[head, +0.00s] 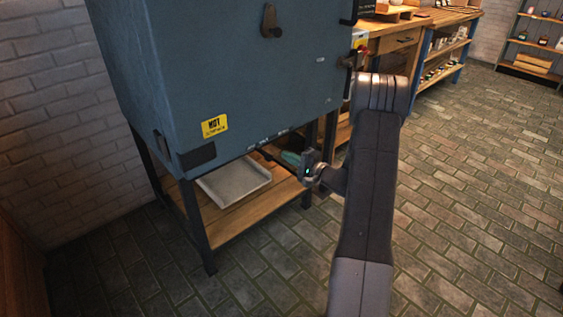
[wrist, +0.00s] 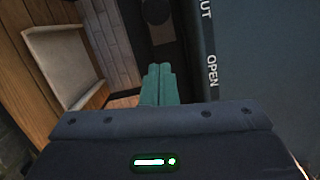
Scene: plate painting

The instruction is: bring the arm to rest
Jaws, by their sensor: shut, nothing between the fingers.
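My gripper (wrist: 161,70) shows in the wrist view with its two teal fingers together and nothing between them. In the head view it (head: 291,157) is partly hidden at the end of my arm, close to the lower edge of a blue-grey kiln-like cabinet (head: 220,80). The cabinet's side with the printed words fills the right of the wrist view (wrist: 265,60). I cannot tell whether the fingers touch it.
Under the cabinet, a wooden shelf (head: 240,215) carries a pale tray (head: 233,182). It has dark legs. A wooden workbench (head: 425,20) stands behind, and a shelf unit (head: 533,42) is at the far right. The brick floor (head: 480,200) on the right is clear.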

